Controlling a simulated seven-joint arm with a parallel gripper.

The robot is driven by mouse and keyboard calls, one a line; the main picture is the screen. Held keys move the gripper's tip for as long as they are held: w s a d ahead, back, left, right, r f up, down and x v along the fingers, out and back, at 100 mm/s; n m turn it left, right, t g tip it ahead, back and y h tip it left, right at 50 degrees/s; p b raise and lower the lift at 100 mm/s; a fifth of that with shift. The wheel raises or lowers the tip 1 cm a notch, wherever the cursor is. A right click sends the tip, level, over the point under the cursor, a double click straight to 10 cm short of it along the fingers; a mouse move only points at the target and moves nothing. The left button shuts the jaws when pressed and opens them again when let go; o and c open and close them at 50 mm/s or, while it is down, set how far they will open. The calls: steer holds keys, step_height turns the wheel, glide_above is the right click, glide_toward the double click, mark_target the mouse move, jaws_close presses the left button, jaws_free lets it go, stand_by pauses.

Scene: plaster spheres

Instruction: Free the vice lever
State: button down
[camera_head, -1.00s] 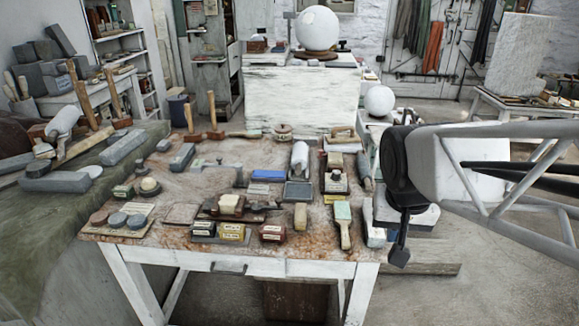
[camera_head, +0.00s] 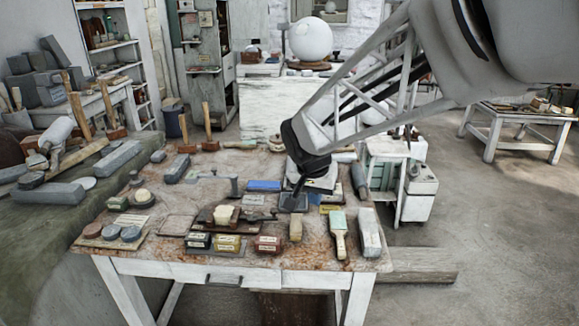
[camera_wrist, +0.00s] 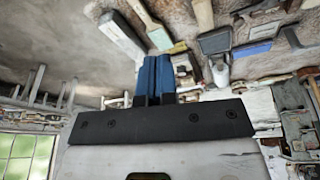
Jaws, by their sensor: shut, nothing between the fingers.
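My gripper (camera_head: 297,194) hangs over the middle-right of the stained worktable, in front of its back edge. In the wrist view its two blue fingers (camera_wrist: 155,64) are side by side and shut, with nothing between them. A grey metal post with a thin bar (camera_head: 235,186) stands on the table left of my gripper. My arm hides part of the table's back right.
Upright mallets (camera_head: 207,124) stand at the back left. The floor (camera_head: 500,240) at right is open.

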steer(key=w+a+f, duration=0.4)
steer(key=w+a, duration=0.1)
steer(key=a, duration=0.3)
steer(key=w+a+f+m, duration=0.1)
steer(key=w+a+f, duration=0.3)
steer(key=a, duration=0.4)
steer(key=shift+w+a+f+t, duration=0.2)
steer(key=shift+w+t, duration=0.1)
steer(key=shift+w, duration=0.25)
steer(key=shift+f, duration=0.1)
steer(key=x, duration=1)
steer(key=shift+d+f, duration=0.1)
steer(key=shift+d, duration=0.1)
steer(key=shift+w+d, duration=0.25)
steer(key=shift+w, duration=0.35)
steer(key=shift+w+d+f, duration=0.1)
steer(key=shift+w+d, duration=0.15)
steer(key=shift+w, duration=0.3)
steer(key=shift+w+d+f, duration=0.1)
steer(key=shift+w+d, duration=0.15)
steer(key=shift+w, duration=0.35)
